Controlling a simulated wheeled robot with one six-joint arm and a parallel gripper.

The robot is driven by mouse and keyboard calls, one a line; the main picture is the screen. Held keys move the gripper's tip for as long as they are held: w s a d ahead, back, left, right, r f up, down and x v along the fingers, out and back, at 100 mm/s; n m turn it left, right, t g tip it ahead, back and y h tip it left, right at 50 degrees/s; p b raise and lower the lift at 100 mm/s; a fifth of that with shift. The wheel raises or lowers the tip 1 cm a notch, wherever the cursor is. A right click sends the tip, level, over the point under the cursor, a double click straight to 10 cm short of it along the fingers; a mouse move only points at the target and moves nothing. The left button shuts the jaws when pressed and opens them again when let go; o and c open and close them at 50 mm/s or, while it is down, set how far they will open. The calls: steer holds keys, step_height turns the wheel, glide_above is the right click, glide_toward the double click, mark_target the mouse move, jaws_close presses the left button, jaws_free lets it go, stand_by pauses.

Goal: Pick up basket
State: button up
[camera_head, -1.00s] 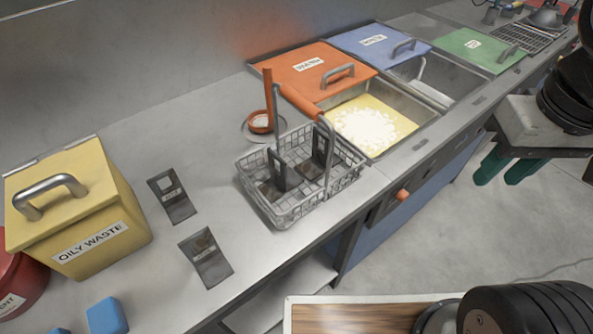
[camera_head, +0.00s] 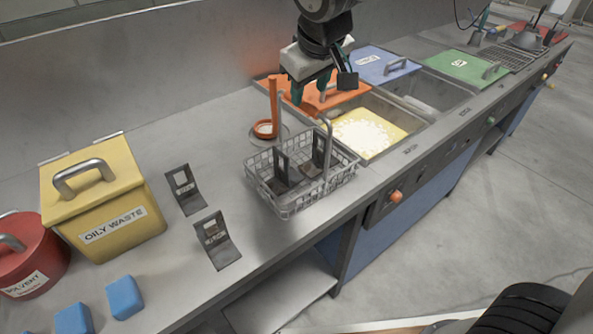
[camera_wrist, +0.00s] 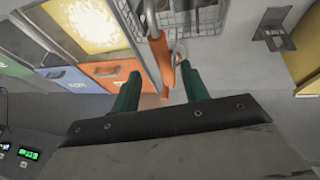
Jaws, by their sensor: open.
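The wire basket (camera_head: 312,199) stands on the grey bench in front of the yellow-bottomed basin. It holds dark brackets, and a tall handle rises from it. My gripper (camera_head: 310,90) is above the basket at handle height, fingers pointing down, and hides most of the orange handle grip in the head view. In the wrist view the orange handle grip (camera_wrist: 160,62) shows between the two green fingers of my gripper (camera_wrist: 160,78), which are apart. Part of the basket (camera_wrist: 190,18) shows at the top there. I cannot tell whether the fingers touch the grip.
An upright orange post (camera_head: 273,105) and a small orange dish (camera_head: 264,128) are close behind the basket. Two dark brackets (camera_head: 186,190) (camera_head: 217,240) and the yellow oily waste bin (camera_head: 105,200) are to the left. The basin (camera_head: 370,133) is open on the right.

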mark_target(303, 105)
steer(key=x, duration=0.6)
steer(key=shift+s+a, duration=0.1)
steer(key=shift+a, duration=0.3)
steer(key=shift+r, duration=0.1)
jaws_close()
